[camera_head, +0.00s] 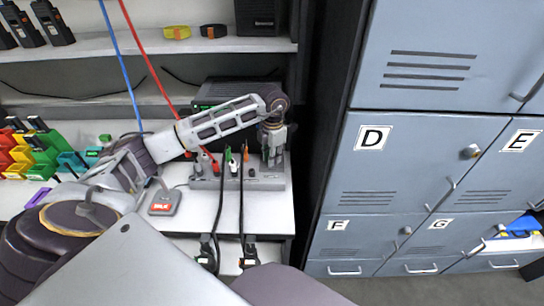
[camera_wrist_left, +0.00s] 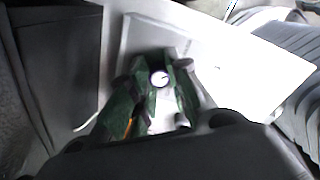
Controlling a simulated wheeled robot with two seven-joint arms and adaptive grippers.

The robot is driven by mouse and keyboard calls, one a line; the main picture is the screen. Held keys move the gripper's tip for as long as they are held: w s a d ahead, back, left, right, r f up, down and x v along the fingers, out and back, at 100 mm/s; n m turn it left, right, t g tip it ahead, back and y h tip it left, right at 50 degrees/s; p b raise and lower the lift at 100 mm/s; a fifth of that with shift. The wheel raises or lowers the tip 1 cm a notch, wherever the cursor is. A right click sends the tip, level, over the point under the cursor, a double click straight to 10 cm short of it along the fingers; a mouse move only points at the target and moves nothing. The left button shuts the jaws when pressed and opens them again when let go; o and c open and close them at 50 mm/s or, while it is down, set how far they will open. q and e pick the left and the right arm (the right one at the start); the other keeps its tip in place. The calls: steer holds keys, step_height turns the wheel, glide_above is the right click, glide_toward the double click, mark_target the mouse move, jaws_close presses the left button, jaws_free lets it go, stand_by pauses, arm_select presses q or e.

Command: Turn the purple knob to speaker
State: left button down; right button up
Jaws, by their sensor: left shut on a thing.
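My left gripper (camera_head: 272,155) points down at the right end of a grey panel box (camera_head: 205,182) on the white desk. In the left wrist view the same gripper (camera_wrist_left: 158,85) has its two green-lit fingers on either side of a small round knob (camera_wrist_left: 160,78). The knob's face looks pale with a purplish tint and a dark mark; its setting is too small to read. In the head view the fingers hide the knob. The jaws are shut on it. My right gripper is not in view.
Cables and small plugs, orange, green and red, stand on the panel left of the gripper. A dark radio unit (camera_head: 215,95) is behind the arm. Blue lockers (camera_head: 410,160) are at right.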

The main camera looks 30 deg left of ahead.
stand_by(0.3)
arm_select(q)
steer(key=c, duration=1.3)
jaws_free()
steer(key=shift+r, duration=0.15)
step_height(320, 180, up, 12)
steer(key=shift+d, duration=0.15)
steer(key=shift+s+f, duration=0.1)
steer(key=shift+f, duration=0.1)
